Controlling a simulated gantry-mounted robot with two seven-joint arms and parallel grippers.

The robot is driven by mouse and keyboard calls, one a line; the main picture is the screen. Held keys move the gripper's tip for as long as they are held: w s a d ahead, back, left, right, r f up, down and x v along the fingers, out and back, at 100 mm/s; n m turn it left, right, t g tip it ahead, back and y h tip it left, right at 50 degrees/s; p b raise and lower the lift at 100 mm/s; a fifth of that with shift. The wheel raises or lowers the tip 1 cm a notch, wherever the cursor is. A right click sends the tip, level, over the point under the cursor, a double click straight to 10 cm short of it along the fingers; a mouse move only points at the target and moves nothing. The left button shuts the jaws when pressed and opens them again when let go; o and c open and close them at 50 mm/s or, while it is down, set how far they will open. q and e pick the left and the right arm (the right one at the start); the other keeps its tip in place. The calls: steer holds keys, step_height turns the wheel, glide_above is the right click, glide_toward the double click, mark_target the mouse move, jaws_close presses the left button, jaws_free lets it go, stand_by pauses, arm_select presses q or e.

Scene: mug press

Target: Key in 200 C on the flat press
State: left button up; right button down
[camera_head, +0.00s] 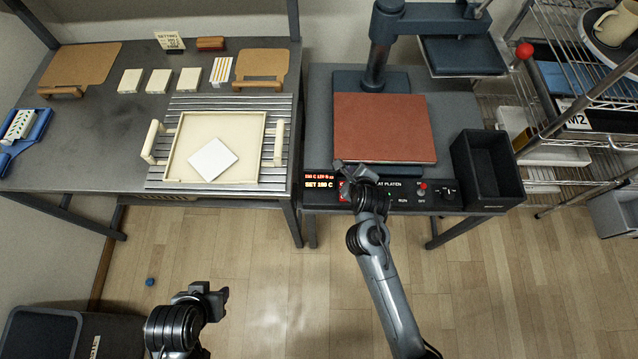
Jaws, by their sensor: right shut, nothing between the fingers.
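The flat press (376,22) stands on the right bench with its upper head swung to the right and a red-brown platen pad (385,125) uncovered. Its control panel (408,198) runs along the front, with a red knob-like part at the right. The lit display (319,184) at the panel's left shows a "SET" line; its digits are too small to read surely. My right gripper (343,172) is shut and empty over the panel, just right of the display, and hides the keys below it. My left gripper (223,297) hangs over the floor, away from the press; its fingers are unclear.
A cream tray (272,150) with a white tile (213,160) sits on a slatted rack on the left bench. Several white blocks and brown boards lie behind. A black bin (486,168) stands right of the platen, beside a wire shelf. Floor between the arms is clear.

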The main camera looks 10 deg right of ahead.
stand_by(0.8)
arm_select(q)
jaws_close()
steer(key=shift+a, duration=0.1)
stand_by(0.4)
stand_by(1.0)
